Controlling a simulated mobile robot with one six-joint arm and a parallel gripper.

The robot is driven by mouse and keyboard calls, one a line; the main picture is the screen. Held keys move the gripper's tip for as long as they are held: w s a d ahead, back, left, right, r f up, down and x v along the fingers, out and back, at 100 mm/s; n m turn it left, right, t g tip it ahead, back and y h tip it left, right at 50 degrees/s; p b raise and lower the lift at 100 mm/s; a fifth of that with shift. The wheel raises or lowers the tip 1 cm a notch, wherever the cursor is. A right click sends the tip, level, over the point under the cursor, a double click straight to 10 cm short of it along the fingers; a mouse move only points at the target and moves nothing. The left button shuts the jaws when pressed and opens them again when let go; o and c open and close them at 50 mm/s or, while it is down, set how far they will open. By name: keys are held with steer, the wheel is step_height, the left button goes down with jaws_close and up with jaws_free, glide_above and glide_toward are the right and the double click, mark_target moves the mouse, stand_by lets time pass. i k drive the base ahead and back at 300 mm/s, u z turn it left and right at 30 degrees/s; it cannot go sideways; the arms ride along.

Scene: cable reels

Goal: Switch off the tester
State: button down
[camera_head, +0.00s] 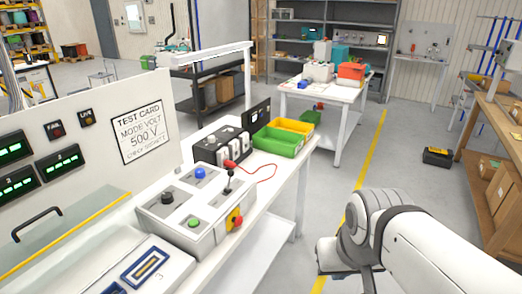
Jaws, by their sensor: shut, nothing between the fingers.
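The tester is a light grey panel (190,160) at the left, with green-lit displays (63,163), a FAIL lamp (55,129), a LIVE lamp (86,117) and a card reading "MODE VOLT 500 V". In front of it, a grey control box (160,215) carries a black knob (167,198), a blue button (200,173), a green button (194,223) and an upright black lever (228,181). A red knob on a yellow plate (235,219) sits on its right side. My arm is at the lower right, apart from the box; its gripper fingers do not show.
Behind the box stand a dark unit with pale blocks (221,150), a red lead (265,168), and green (279,140) and yellow (292,126) bins. A clear guard with a yellow edge (75,236) is at lower left.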

mark_target(231, 172)
steer(key=u, duration=0.15)
steer(key=i, duration=1.15)
steer(key=u, duration=0.65)
